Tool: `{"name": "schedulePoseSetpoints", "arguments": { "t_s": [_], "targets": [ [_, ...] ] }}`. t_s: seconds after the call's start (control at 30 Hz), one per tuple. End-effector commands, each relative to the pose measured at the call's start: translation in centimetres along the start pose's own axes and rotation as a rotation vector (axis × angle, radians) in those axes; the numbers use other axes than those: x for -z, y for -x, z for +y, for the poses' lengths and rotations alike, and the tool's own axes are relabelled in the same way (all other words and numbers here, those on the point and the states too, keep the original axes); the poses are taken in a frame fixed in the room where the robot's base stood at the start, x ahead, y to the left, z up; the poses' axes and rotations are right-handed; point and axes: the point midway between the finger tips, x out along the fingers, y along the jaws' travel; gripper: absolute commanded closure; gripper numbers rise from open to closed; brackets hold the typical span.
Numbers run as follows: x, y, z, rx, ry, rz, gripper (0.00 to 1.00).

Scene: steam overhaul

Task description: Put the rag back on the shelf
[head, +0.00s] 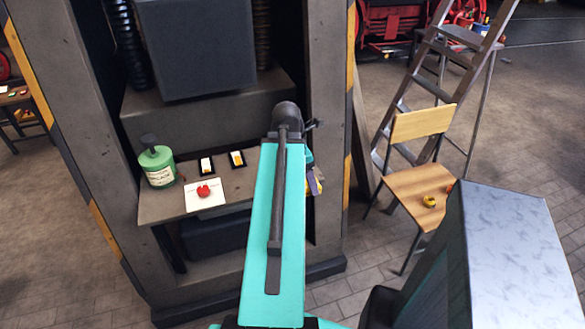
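A grey shelf (163,209) juts from the dark machine frame. A green canister (157,167) with a dark cap stands at its left. My teal arm reaches forward over the shelf's right end. A small purple and yellow piece (315,184) shows just right of the arm; I cannot tell whether it is the rag or whether it is held. My gripper is mostly hidden behind the arm.
A wooden chair (418,184) with small yellow and red things on its seat stands at the right, before a stepladder (440,60). A grey box-like surface (520,250) fills the lower right. The machine's striped posts (350,80) flank the shelf.

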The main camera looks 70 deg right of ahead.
Motion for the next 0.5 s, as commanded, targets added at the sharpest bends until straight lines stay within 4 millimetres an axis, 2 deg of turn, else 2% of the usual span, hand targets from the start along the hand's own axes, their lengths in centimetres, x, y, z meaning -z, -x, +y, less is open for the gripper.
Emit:
{"name": "schedulePoseSetpoints", "arguments": {
  "t_s": [0.3,0.5],
  "targets": [
    [0.0,0.0,0.1,0.0,-0.001,0.0,0.47],
    [0.0,0.0,1.3,0.001,-0.001,0.001,0.47]
  ]
}}
